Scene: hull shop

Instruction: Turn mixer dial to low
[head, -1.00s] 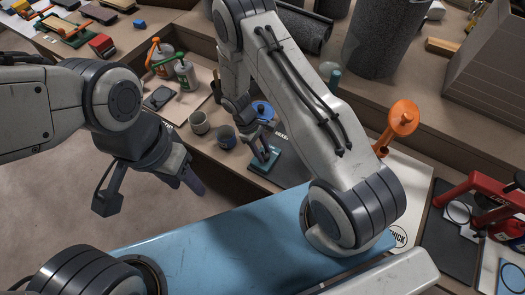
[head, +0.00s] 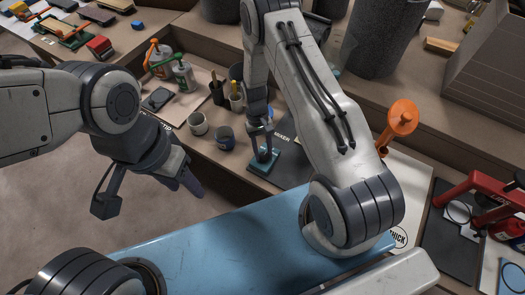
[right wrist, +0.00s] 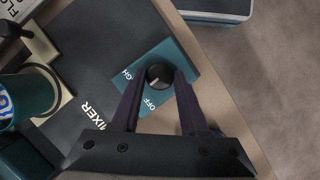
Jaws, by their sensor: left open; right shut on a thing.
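The mixer dial (right wrist: 159,75) is a round black knob with a pale pointer mark on a teal control box (right wrist: 143,60). The word OFF is printed beside it, with part of another word at the box's left. My right gripper (right wrist: 160,78) is shut on the dial, one finger on each side. In the head view, the teal box (head: 262,161) sits at the bench's front edge, with my right gripper (head: 266,150) coming down on it. My left gripper (head: 190,182) is open and empty over the floor, left of the bench.
Two cups (head: 198,124) stand left of the box. Pump bottles (head: 182,72) stand behind them. A dark mat marked MIXER (right wrist: 95,65) lies beside the box. An orange tool (head: 402,115) stands to the right. Floor at left is clear.

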